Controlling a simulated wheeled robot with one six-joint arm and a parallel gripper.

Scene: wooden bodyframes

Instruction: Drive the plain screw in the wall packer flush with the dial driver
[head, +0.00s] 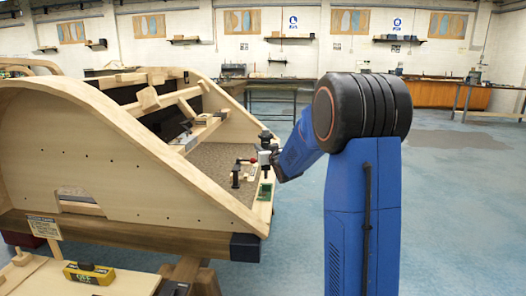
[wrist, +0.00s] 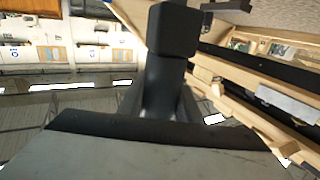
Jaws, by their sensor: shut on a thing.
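My gripper (head: 268,157) is at the end of my blue arm, over the near right end of the large wooden bodyframe (head: 120,150). In the wrist view it is shut on a dark tool (wrist: 172,32) with a blocky black end, which looks like the dial driver. In the head view small dark and grey parts show at the gripper, too small to tell apart. A small green piece (head: 265,191) lies just below the gripper on the frame's end strip. I cannot tell which part is the wall packer, and I cannot make out the plain screw.
A black and red upright thing (head: 236,174) stands on the frame's floor left of my gripper. A yellow and black item (head: 89,273) and a small sign (head: 44,227) are on the front bench. Wooden rails cross the frame behind. The blue floor beyond is open.

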